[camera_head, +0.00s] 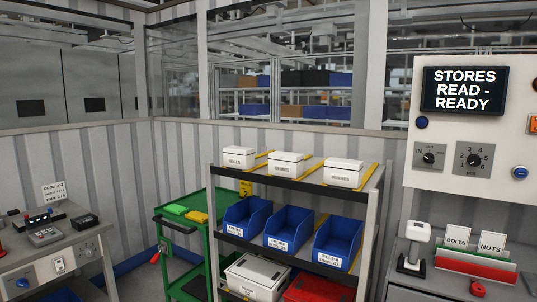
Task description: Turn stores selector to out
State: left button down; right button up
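The white control panel (455,200) is on the right. Its stores selector (429,156) is a small dark rotary knob on a grey plate at the panel's left side. "IN" is readable to the left of the knob; the marking on its right is too small to read surely. I cannot tell which way the pointer is set. The dark display (464,91) above it reads "STORES READ - READY". Neither of my grippers is in view.
A numbered rotary knob (473,160) is right of the selector. A blue button (520,173) is at the panel's lower right. A shelf rack (297,176) with white boxes and blue bins stands left of the panel.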

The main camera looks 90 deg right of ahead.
aim_at(428, 157)
jog(key=u, duration=0.65)
jog(key=i, duration=0.25)
jog(key=z, duration=2.2)
jog(key=i, duration=0.15)
jog(key=z, duration=1.85)
jog(key=k, duration=0.4)
jog(key=z, duration=0.35)
jog(key=i, duration=1.15)
jog(key=u, duration=0.15)
